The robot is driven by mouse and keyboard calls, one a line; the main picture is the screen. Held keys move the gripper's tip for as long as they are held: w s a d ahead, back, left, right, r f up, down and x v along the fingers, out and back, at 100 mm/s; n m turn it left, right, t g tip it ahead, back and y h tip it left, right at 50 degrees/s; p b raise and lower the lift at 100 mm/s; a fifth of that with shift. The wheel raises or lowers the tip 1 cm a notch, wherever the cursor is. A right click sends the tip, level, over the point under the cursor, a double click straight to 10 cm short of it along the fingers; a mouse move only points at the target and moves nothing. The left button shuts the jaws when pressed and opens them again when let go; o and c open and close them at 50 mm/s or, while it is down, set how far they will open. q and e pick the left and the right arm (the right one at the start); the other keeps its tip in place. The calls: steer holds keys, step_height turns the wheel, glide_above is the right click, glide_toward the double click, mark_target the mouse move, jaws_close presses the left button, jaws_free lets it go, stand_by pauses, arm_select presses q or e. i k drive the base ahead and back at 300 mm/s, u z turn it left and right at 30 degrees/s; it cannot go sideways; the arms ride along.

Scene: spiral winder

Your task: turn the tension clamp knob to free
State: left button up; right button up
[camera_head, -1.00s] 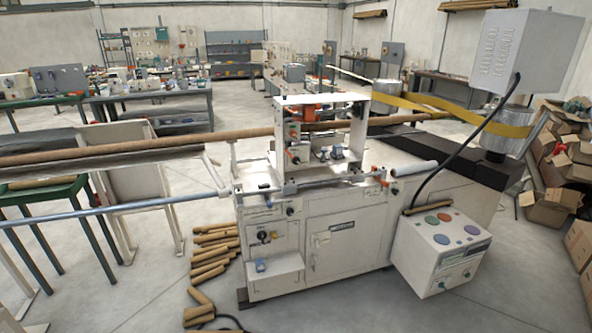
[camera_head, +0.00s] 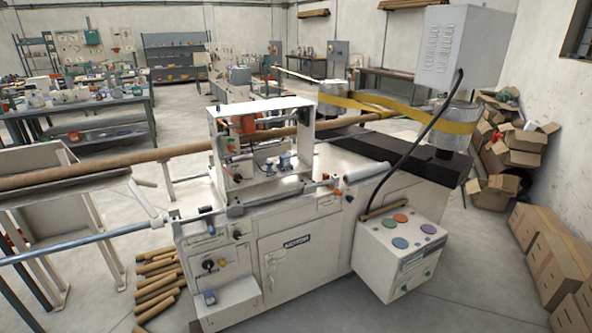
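The white spiral winder (camera_head: 290,225) stands in the middle of the head view. A black knob (camera_head: 208,265) sits on the lower left of its front face, and a smaller dark knob (camera_head: 237,234) sits to the upper right of it. Orange and blue fittings (camera_head: 245,125) show inside the upright frame on top. I cannot tell which part is the tension clamp knob, nor its setting; the details are too small. Neither of my grippers is in view.
A control box (camera_head: 395,250) with several coloured buttons juts out at the machine's front right. Cardboard tubes (camera_head: 158,285) lie on the floor at its left. Brown boxes (camera_head: 548,250) line the right wall. A long blue-grey bar (camera_head: 90,242) extends left. Floor between control box and boxes is clear.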

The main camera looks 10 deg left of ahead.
mark_target(238, 179)
steer(key=z, duration=0.5)
steer(key=i, duration=1.7)
steer(key=u, duration=0.75)
steer(key=i, duration=0.5)
steer(key=u, duration=0.4)
